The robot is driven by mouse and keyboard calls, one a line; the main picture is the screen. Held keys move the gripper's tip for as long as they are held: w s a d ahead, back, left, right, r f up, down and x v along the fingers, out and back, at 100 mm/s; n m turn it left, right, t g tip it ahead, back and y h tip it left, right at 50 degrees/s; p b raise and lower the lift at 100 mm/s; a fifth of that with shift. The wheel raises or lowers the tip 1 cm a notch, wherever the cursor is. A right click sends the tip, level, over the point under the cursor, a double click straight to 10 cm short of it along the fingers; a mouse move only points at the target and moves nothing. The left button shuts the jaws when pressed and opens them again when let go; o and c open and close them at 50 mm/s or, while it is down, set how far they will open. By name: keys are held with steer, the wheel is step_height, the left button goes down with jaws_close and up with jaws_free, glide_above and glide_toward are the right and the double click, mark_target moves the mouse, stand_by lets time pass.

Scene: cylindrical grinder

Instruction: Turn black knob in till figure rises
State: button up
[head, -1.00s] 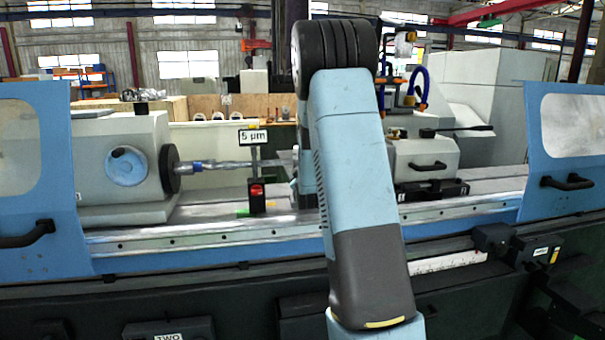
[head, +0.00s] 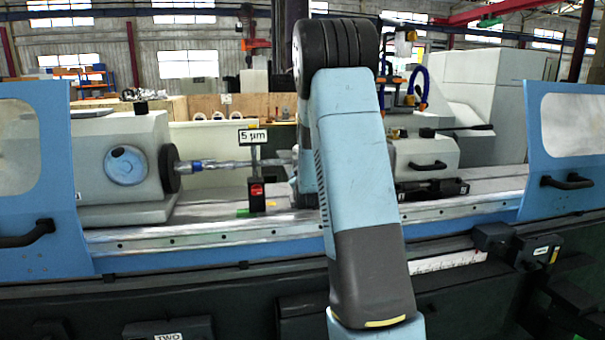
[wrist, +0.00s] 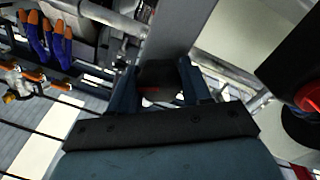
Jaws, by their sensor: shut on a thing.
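In the wrist view my gripper (wrist: 160,88) has its two fingers on either side of a dark, blocky thing that looks like the black knob (wrist: 160,76), with a small red mark on it. The fingers are closed on it. In the head view my arm hides the gripper and the knob. A small sign reading "5 µm" (head: 252,136) stands on a thin post above a black box with a red light or button (head: 256,190), left of my arm.
The grinder's workhead (head: 125,165) holds a thin shaft (head: 225,164) to the left. Blue guards with handles flank the bed. In the wrist view blue hoses (wrist: 45,40) are at upper left and a black body with a red part (wrist: 308,95) is close at right.

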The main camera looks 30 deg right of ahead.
steer(key=shift+w+a+r+m, duration=0.1)
steer(key=shift+r+m, duration=0.05)
steer(key=shift+m, duration=1.1)
steer(key=shift+r+m, duration=0.1)
steer(key=shift+m, duration=1.15)
steer(key=o, duration=0.8)
steer(key=shift+o, duration=1.3)
steer(key=shift+f, duration=0.1)
